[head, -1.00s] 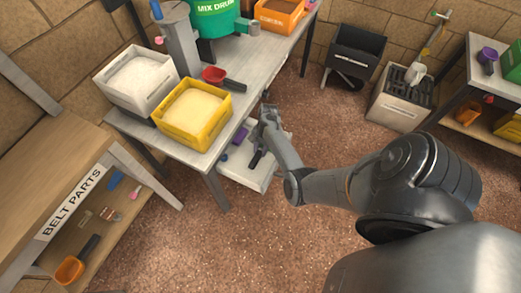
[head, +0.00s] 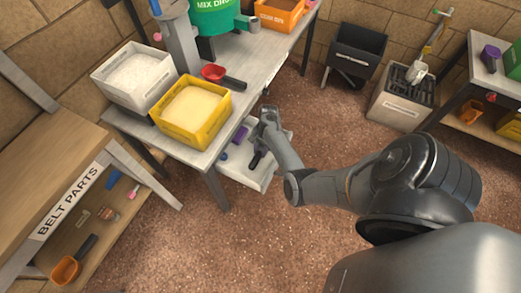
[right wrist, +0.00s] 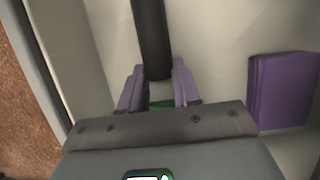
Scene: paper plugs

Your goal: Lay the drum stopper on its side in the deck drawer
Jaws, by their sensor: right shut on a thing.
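The deck drawer (head: 257,181) is pulled out below the workbench, and its pale floor also shows in the right wrist view (right wrist: 215,60). My right gripper (head: 263,144) reaches down into the drawer. In the right wrist view its fingers (right wrist: 159,92) are shut on what looks like the drum stopper, with a dark rod (right wrist: 151,38) and a bit of green between the fingers. The rod lies along the drawer floor; whether it touches cannot be told. The dark piece also shows in the head view (head: 257,159). My left gripper is out of view.
A purple block (right wrist: 282,90) lies in the drawer beside the gripper. On the bench above stand a yellow bin (head: 194,112), a white bin (head: 135,75), a red scoop (head: 214,73) and the green mix drum (head: 215,18). The floor right of the drawer is clear.

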